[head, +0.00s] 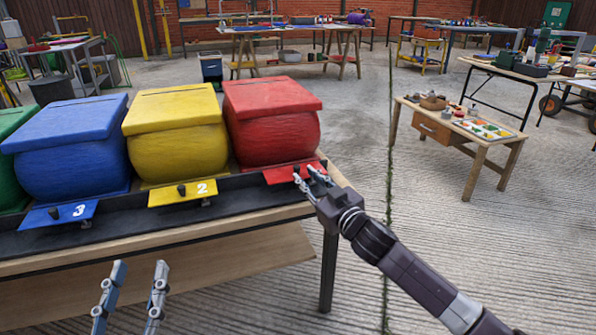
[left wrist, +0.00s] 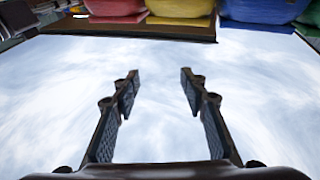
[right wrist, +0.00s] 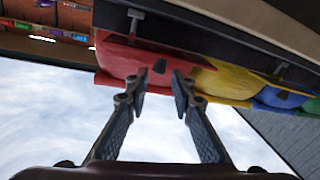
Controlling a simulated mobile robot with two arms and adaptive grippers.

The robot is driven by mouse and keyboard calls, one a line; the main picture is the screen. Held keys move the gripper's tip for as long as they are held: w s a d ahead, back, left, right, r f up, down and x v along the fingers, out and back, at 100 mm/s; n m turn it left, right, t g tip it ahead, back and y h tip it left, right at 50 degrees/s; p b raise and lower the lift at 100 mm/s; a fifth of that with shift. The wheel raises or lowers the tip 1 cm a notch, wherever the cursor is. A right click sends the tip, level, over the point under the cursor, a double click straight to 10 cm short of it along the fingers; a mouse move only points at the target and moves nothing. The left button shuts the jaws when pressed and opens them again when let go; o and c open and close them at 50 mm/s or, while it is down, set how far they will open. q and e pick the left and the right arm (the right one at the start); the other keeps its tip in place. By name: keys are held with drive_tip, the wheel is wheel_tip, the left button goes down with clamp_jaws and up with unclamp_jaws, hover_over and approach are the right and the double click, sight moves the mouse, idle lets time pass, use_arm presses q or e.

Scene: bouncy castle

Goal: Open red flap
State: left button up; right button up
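The red flap (head: 281,175) sticks out flat at the front of the red box (head: 272,120), at the right end of the row. Its dark knob (right wrist: 159,66) shows in the right wrist view, where the red flap (right wrist: 125,55) appears upside down. My right gripper (head: 308,175) is at the flap's right side. In the right wrist view its fingers (right wrist: 158,82) are apart, with the knob just beyond and between the tips; I cannot tell whether they touch it. My left gripper (head: 139,266) is open and empty, low in front of the table; its fingers also show in the left wrist view (left wrist: 160,75).
A yellow box (head: 175,135) with flap 2 and a blue box (head: 70,150) with flap 3 stand left of the red box on the table (head: 220,228). A green box (head: 12,125) is partly cut off. A small wooden table (head: 480,160) stands apart at the right.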

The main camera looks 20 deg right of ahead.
sight(299, 170)
drive_tip(key=w, duration=0.3)
drive_tip(key=w+a+b, duration=0.1)
drive_tip(key=w, duration=0.1)
drive_tip(key=shift+w+f, duration=0.1)
drive_tip(key=shift+w, duration=0.05)
use_arm(q)
drive_tip(key=s+r+t+h, duration=0.1)
drive_tip(key=s+r+t, duration=0.2)
drive_tip(key=r, duration=0.3)
drive_tip(key=shift+s+r+t, duration=0.15)
drive_tip(key=shift+r+t, duration=0.15)
drive_tip(key=shift+t, duration=0.1)
use_arm(e)
drive_tip(key=shift+w, duration=0.3)
clamp_jaws()
